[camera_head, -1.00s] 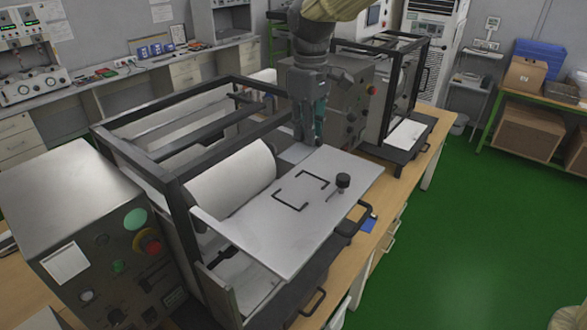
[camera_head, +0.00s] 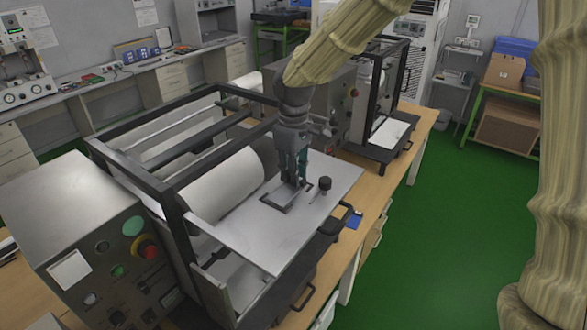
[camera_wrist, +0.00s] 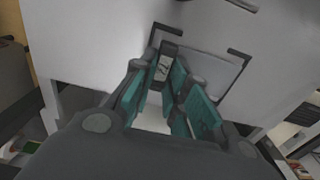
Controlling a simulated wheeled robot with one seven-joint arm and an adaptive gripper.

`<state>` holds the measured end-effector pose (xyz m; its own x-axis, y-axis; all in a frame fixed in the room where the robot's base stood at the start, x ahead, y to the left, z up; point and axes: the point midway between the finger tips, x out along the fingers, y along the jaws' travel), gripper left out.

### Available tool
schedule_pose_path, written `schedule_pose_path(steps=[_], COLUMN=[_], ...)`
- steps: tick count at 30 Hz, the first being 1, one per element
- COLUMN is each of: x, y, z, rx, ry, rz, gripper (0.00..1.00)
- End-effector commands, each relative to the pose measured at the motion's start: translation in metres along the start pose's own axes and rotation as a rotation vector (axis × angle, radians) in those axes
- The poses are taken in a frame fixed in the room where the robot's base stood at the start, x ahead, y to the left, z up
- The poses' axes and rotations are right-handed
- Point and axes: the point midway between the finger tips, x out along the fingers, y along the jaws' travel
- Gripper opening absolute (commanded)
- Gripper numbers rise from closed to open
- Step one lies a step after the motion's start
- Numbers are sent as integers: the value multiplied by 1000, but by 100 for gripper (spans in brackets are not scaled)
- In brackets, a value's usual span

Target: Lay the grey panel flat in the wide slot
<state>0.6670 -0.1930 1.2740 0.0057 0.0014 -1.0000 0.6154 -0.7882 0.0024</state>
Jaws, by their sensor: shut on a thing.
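The grey panel (camera_head: 277,200) is a thin, small plate at the black corner brackets that mark the wide slot (camera_head: 262,195) on a large white board. My gripper (camera_head: 293,181) is above it, pointing down, with its fingers close to the panel. The panel also shows in the wrist view (camera_wrist: 216,72), between the brackets (camera_wrist: 240,55). There the teal-padded fingers of my gripper (camera_wrist: 166,72) are shut on a part of it. The panel looks nearly flat, but the fingers hide part of it, and I cannot tell whether it rests fully on the board.
A white roller (camera_head: 225,185) and a dark frame (camera_head: 175,200) stand close on the left. A control box (camera_head: 90,230) with a red button is at front left.

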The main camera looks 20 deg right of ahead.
Motion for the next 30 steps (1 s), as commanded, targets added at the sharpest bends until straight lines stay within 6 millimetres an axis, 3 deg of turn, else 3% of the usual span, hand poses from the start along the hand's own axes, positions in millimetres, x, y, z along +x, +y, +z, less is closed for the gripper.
schedule_pose_path(steps=[6,7,10,22,30], x=[1,1,1,-3,-35], y=[0,0,0,0,1], z=[0,0,0,0,0], rx=[0,0,0,0,1], ry=[0,0,0,1,4], rz=[0,0,0,1,2], gripper=[0,21,37,37,37])
